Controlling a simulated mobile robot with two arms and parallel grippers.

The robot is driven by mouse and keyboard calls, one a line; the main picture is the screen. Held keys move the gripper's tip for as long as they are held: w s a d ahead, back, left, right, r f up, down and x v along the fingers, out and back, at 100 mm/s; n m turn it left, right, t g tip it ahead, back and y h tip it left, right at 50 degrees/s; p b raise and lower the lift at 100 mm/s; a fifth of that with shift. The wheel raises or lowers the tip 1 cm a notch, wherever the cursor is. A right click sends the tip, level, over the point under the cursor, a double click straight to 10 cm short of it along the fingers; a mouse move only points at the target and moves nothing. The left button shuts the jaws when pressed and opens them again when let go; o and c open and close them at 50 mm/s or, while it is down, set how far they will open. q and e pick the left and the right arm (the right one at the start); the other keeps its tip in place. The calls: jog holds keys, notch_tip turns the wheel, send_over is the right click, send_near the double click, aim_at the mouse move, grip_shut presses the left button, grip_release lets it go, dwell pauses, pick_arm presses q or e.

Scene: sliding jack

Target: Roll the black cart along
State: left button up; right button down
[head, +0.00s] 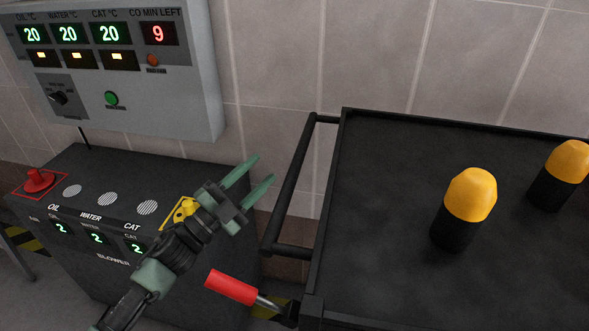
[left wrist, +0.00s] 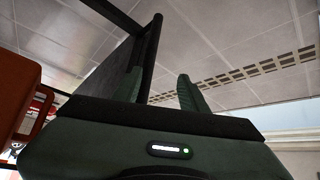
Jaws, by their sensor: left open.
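The black cart (head: 400,140) fills the right of the head view, with a flat dark top and a black bar handle (head: 291,185) along its left side. My left gripper (head: 263,168) has green fingers that stand apart with nothing between them. It is just left of the handle, above the blower box, and does not appear to grip the bar. In the left wrist view its two fingers (left wrist: 160,92) also stand apart. A dark bar shows behind them there, but I cannot tell how near it is. My right gripper is not in view.
Two black cylinders with yellow tops (head: 465,210) stand on the cart. A red-handled lever (head: 231,287) sticks out at its lower left corner. The dark blower box (head: 90,185) with a red knob (head: 38,180) stands left, below a grey wall panel (head: 140,95). A tiled wall is behind.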

aim_at(294, 171)
pick_arm(q)
jog(key=shift+s+d+r+m+g+h+p, duration=0.4)
jog(key=shift+d+m+g+h, duration=0.4)
jog(key=shift+d+m+g, duration=0.8)
jog(key=shift+s+d+r+m+g+h+p, duration=0.2)
jog(key=shift+d+r+m+g+h+p, duration=0.5)
jog(key=shift+m+g, duration=1.45)
jog(key=shift+s+d+r+m+g+h, duration=0.3)
jog(key=shift+d+m+g+h, duration=0.6)
jog(key=shift+d+m+g, duration=0.9)
grip_shut()
